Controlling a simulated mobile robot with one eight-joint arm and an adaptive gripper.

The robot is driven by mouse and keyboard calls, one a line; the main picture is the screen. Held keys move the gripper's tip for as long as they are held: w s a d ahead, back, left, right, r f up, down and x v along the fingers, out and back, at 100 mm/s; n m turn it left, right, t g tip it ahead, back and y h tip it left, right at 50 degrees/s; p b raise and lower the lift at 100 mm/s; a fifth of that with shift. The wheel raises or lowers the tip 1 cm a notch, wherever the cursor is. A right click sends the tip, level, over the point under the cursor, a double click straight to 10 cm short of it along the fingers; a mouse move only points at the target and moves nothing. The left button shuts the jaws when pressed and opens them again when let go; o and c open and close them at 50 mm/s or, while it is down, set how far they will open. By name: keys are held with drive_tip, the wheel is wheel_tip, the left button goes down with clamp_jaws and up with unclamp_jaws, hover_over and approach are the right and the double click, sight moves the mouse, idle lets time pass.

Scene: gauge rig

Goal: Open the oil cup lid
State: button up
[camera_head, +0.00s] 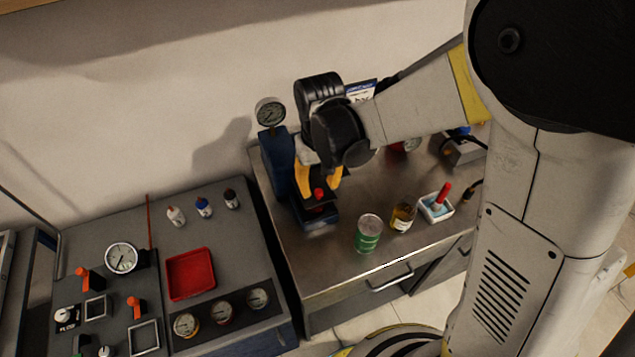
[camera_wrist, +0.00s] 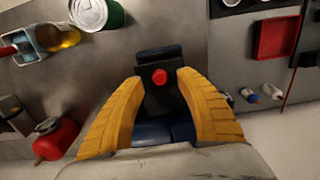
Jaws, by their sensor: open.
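A blue rig (camera_head: 278,165) stands on the steel bench and carries a round gauge (camera_head: 270,112). A black part with a red knob (camera_head: 319,194) sits at its front; I take this for the oil cup lid, and it lies flat. The red knob also shows in the wrist view (camera_wrist: 159,77). My gripper (camera_head: 320,186) is open, with its yellow fingers pointing down over the black part. In the wrist view my fingertips (camera_wrist: 161,79) stand on either side of the knob, with a gap on both sides. I cannot tell their exact height above it. The cup's inside is hidden.
On the bench are a green can (camera_head: 368,234), an amber jar (camera_head: 402,217) and a white tray with a red-handled brush (camera_head: 437,207). A red container (camera_wrist: 56,138) stands near the rig. The left panel holds a red tray (camera_head: 190,273), small bottles (camera_head: 204,207) and gauges.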

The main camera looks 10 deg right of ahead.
drive_tip(key=shift+f, duration=1.15)
clamp_jaws()
drive_tip(key=shift+w+a+r+g+h, duration=0.15)
drive_tip(key=shift+w+r+g+h, duration=0.2)
drive_tip(key=shift+w+r+g, duration=0.45)
drive_tip(key=shift+w+a+r+g+h, duration=0.15)
drive_tip(key=shift+w+r+g+h, duration=0.2)
drive_tip(key=shift+r+g, duration=0.85)
drive_tip(key=shift+f+g, duration=0.3)
unclamp_jaws()
